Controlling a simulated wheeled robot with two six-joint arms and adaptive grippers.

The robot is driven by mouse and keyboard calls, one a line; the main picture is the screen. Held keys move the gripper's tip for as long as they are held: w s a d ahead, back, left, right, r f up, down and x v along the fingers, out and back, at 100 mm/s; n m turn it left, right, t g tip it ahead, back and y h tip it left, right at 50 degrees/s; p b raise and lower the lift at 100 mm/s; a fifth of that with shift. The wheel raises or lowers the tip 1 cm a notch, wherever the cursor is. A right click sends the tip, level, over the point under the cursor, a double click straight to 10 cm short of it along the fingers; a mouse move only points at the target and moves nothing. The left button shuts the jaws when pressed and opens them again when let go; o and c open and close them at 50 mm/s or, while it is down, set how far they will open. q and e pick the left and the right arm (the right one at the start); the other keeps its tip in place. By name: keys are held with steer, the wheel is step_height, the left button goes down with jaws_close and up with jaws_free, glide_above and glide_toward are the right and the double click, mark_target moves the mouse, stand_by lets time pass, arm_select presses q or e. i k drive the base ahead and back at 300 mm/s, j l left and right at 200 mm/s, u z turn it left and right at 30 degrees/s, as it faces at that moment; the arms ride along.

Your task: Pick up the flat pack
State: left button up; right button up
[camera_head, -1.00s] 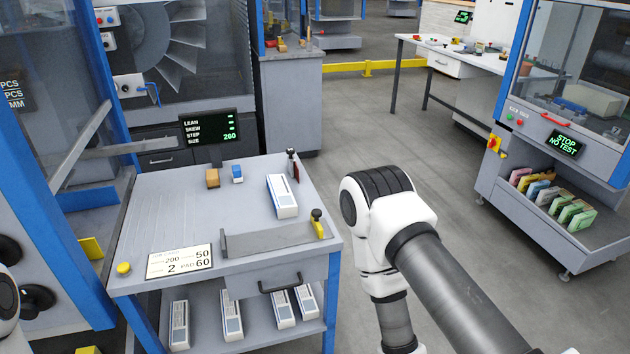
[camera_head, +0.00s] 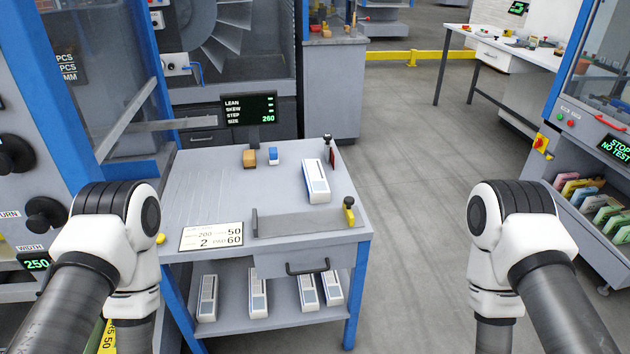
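A white pack with a blue-grey stripe (camera_head: 316,180) lies on the right part of the grey table top, beside a black post. Several similar packs stand on the lower shelf, one at its left (camera_head: 208,298) and another near the middle (camera_head: 258,293). I cannot tell from the pictures which one is the flat pack. Both my arms show in front, left and right of the table, but only their upper links are in view. Neither gripper shows.
A machine frame stands at left. Open floor (camera_head: 410,200) lies right of the table.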

mark_target(318, 192)
steer(key=i+l+u, duration=0.15)
steer(key=u, duration=0.25)
steer(key=l+u, duration=0.4)
steer(key=i+l+u, duration=0.1)
steer(key=l+u, duration=0.3)
